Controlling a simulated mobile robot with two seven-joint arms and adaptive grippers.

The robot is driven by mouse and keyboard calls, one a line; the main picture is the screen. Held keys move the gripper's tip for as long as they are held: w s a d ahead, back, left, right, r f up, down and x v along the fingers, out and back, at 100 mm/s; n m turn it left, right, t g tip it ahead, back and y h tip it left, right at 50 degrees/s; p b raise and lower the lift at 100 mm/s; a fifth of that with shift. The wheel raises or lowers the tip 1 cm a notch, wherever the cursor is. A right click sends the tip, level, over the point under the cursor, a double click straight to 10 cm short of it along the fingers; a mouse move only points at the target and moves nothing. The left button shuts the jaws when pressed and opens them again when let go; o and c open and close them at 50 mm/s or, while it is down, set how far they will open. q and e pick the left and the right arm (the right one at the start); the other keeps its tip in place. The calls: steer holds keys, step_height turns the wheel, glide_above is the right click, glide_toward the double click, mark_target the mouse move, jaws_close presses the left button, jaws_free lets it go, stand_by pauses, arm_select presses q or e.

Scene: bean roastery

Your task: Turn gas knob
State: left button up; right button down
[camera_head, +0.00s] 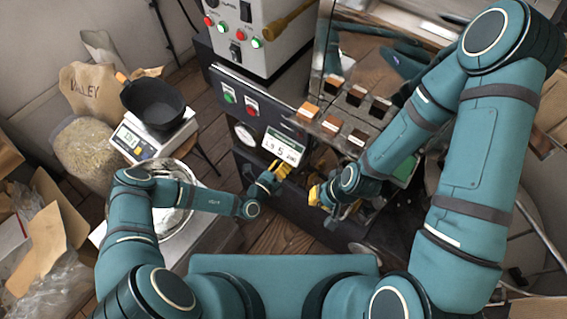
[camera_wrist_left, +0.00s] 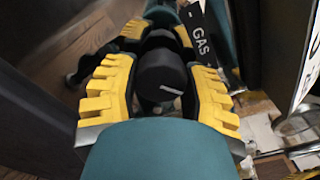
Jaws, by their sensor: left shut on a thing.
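The gas knob (camera_wrist_left: 162,72) is round and black with a short white mark on its face. It shows in the left wrist view between the yellow pads of my left gripper (camera_wrist_left: 160,95), with a black "GAS" label (camera_wrist_left: 201,42) next to it. In the head view my left gripper (camera_head: 281,169) is at the front of the dark roaster cabinet, just under the display, and the knob is hidden there. My left gripper is shut on the knob. My right gripper (camera_head: 334,201) is to the right, with its yellow fingers apart and nothing seen between them.
The display panel (camera_head: 283,148) and a round gauge (camera_head: 246,134) are close to my left gripper. Several bean samples (camera_head: 333,124) lie on the ledge above my right gripper. A black pan (camera_head: 153,103) rests on a scale (camera_head: 133,142) at the left.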

stand_by(0.4)
arm_select(q)
steer(key=o, duration=1.2)
steer(key=v, duration=1.2)
steer(key=shift+s+d, duration=0.1)
steer(key=shift+d, duration=0.05)
